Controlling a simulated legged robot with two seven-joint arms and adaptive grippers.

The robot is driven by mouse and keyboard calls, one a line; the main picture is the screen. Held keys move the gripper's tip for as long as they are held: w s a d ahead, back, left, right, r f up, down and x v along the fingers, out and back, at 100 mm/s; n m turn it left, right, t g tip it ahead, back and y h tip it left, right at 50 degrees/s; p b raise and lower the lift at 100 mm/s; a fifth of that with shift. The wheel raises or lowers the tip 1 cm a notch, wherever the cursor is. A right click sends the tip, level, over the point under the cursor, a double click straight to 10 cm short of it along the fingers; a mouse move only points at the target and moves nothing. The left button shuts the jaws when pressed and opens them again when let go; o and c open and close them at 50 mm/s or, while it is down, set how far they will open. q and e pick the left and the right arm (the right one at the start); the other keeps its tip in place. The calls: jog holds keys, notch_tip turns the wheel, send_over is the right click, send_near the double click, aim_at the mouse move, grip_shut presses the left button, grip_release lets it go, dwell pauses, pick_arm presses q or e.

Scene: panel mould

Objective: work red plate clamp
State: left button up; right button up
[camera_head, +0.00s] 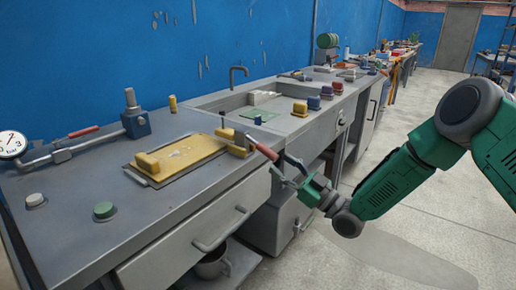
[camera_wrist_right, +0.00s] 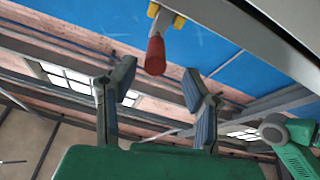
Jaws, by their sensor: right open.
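The red-handled clamp sits at the right end of the yellow plate (camera_head: 185,154) on the grey bench. Its red handle (camera_head: 263,149) sticks out over the bench's front edge and slopes down toward my arm in the head view. My right gripper (camera_head: 291,168) is open, close to the outer end of this handle. In the right wrist view, the red handle (camera_wrist_right: 155,54) hangs down from the bench edge, with yellow parts at its base. It points toward the gap between my two open right fingers (camera_wrist_right: 158,88), and no contact shows. My left gripper is not in view.
A gauge (camera_head: 12,144) and a pipe with a blue valve block (camera_head: 136,124) stand at the left of the bench. A green button (camera_head: 104,210) and a white button (camera_head: 35,200) sit near the front. Drawer handles (camera_head: 220,229) project below the edge. Floor to the right is clear.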

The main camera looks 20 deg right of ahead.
aim_at(262, 148)
jog(key=x, duration=0.4)
jog(key=b+x, duration=0.1)
jog(key=x, duration=0.1)
jog(key=shift+w+d+r, duration=0.15)
jog(key=shift+w+d, duration=0.05)
jog(key=shift+w, duration=0.3)
jog(key=shift+w+a+r, duration=0.1)
jog(key=shift+w+a, duration=0.1)
jog(key=shift+w+a+r, duration=0.1)
jog(key=shift+a+r, duration=0.05)
jog(key=shift+a, duration=0.3)
jog(key=shift+d, duration=0.15)
grip_shut()
